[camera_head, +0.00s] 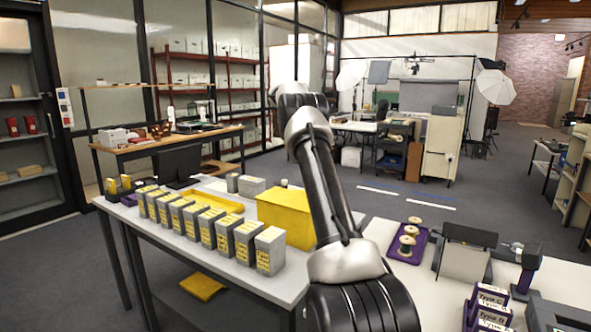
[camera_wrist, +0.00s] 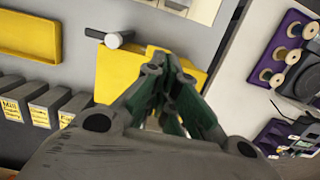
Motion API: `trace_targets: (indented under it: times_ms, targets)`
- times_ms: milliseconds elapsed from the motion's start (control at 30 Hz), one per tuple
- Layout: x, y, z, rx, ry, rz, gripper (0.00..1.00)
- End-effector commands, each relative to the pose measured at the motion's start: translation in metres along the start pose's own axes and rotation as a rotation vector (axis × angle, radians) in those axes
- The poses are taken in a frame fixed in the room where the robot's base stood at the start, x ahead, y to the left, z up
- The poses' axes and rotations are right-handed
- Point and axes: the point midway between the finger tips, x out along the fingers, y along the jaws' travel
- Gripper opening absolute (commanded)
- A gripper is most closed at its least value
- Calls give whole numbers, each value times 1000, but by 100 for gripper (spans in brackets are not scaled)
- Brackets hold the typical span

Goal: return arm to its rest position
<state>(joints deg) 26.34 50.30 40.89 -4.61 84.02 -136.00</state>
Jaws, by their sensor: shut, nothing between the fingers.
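My arm (camera_head: 330,190) rises from the bottom of the head view and bends away over the table; its gripper end is hidden there. In the wrist view my gripper (camera_wrist: 168,68) is shut and empty, its dark fingers meeting at the tips. It hangs above a yellow box (camera_wrist: 120,72), which partly shows behind the fingers. The same yellow box (camera_head: 285,212) stands on the left table in the head view, partly behind my arm.
A row of several grey boxes (camera_head: 222,232) with yellow labels lines the left table's front edge (camera_head: 262,283). A yellow tray (camera_head: 212,201) lies behind them. On the right table are a purple tray (camera_head: 418,254) with spools and label boxes (camera_head: 491,300). Floor between the tables and beyond is open.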

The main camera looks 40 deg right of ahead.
Motion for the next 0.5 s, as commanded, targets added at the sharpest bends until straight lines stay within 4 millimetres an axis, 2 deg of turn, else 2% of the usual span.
trace_targets:
  times_ms: [333, 433, 500]
  targets:
    - [-6, 0, 0, 35, 0, 0, 0]
    - [-6, 2, 2, 167, -9, 10, 0]
    - [-3, 6, 5, 326, -17, 27, 0]
